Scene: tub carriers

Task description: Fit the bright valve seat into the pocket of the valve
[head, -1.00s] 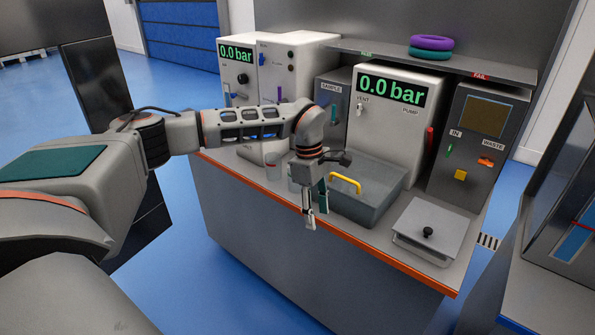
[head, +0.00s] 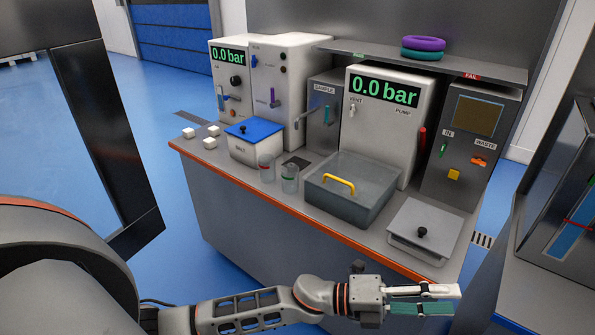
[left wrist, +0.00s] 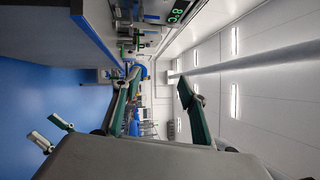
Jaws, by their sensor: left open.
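I cannot make out the valve or the bright valve seat in either view. My left gripper (head: 459,297) is low in front of the counter, at the right of the head view, pointing right. Its pale and green fingers are apart with nothing between them. In the left wrist view the fingers of my left gripper (left wrist: 158,75) frame an empty gap. What looks like my right gripper (left wrist: 45,128) shows small at the lower left there, its two fingers apart over blue floor. It is outside the head view.
The counter (head: 230,200) holds a grey tub (head: 345,203) with a yellow handle, a knobbed plate (head: 410,225), a blue-lidded box (head: 250,150), two cups (head: 290,180) and white cubes (head: 210,143). A shelf bears purple and teal rings (head: 423,44). A dark cabinet (head: 565,210) stands at right.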

